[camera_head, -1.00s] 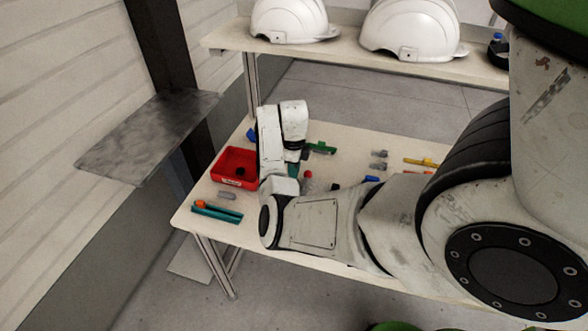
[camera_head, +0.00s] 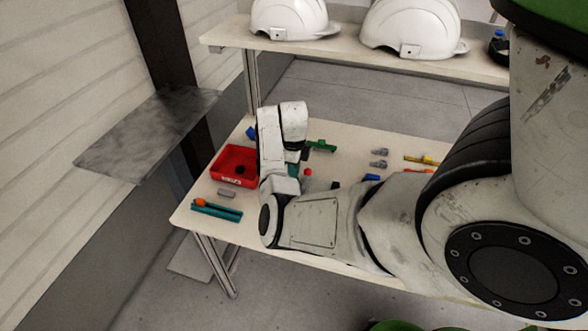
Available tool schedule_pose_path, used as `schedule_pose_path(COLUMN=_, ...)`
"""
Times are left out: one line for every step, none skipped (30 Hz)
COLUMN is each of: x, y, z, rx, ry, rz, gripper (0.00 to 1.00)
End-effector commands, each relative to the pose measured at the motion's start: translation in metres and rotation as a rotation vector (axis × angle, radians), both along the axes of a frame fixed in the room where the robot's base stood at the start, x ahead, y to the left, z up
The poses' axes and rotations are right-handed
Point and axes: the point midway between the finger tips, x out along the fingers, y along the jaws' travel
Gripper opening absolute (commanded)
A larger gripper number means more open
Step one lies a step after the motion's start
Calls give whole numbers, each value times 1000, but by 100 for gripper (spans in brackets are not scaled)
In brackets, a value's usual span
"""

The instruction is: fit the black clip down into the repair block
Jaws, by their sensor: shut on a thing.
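My gripper (camera_head: 302,154) points down at the middle left of the workbench, mostly hidden behind my own wrist and forearm. It is shut; the black clip in it cannot be made out clearly against the dark jaws. A teal piece (camera_head: 293,170) shows just below the gripper, partly covered by my arm. I cannot tell whether it is the repair block, or whether the clip touches it. A small black piece (camera_head: 337,185) lies on the bench to the right.
A red bin (camera_head: 222,172) stands left of my arm, with a grey piece (camera_head: 226,192) and a teal tray (camera_head: 217,211) nearer. Green (camera_head: 321,146), blue (camera_head: 371,178) and yellow (camera_head: 418,158) parts lie right. White helmets (camera_head: 290,18) stand on the rear shelf.

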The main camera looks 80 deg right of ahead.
Motion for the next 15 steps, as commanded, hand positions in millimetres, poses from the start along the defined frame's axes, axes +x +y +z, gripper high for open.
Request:
schedule_pose_path(x=0, y=0, z=-2, rx=0, ry=0, rz=0, gripper=0)
schedule_pose_path(x=0, y=0, z=-3, rx=0, ry=0, rz=0, gripper=0)
schedule_pose_path(x=0, y=0, z=-4, rx=0, ry=0, rz=0, gripper=0)
schedule_pose_path(x=0, y=0, z=-4, rx=0, ry=0, rz=0, gripper=0)
schedule_pose_path(x=0, y=0, z=-5, rx=0, ry=0, rz=0, gripper=0)
schedule_pose_path(x=0, y=0, z=-6, rx=0, ry=0, rz=0, gripper=0)
schedule_pose_path(x=0, y=0, z=-7, rx=0, ry=0, rz=0, gripper=0)
schedule_pose_path(x=0, y=0, z=-7, rx=0, ry=0, rz=0, gripper=0)
schedule_pose_path(x=0, y=0, z=-8, rx=0, ry=0, rz=0, gripper=0)
schedule_pose_path(x=0, y=0, z=-9, rx=0, ry=0, rz=0, gripper=0)
schedule_pose_path(x=0, y=0, z=-10, rx=0, ry=0, rz=0, gripper=0)
schedule_pose_path(x=0, y=0, z=-11, rx=0, ry=0, rz=-1, gripper=0)
schedule_pose_path(x=0, y=0, z=-11, rx=1, ry=0, rz=-1, gripper=0)
schedule_pose_path(x=0, y=0, z=-12, rx=1, ry=0, rz=0, gripper=0)
schedule_pose_path(x=0, y=0, z=-13, rx=1, ry=0, rz=-1, gripper=0)
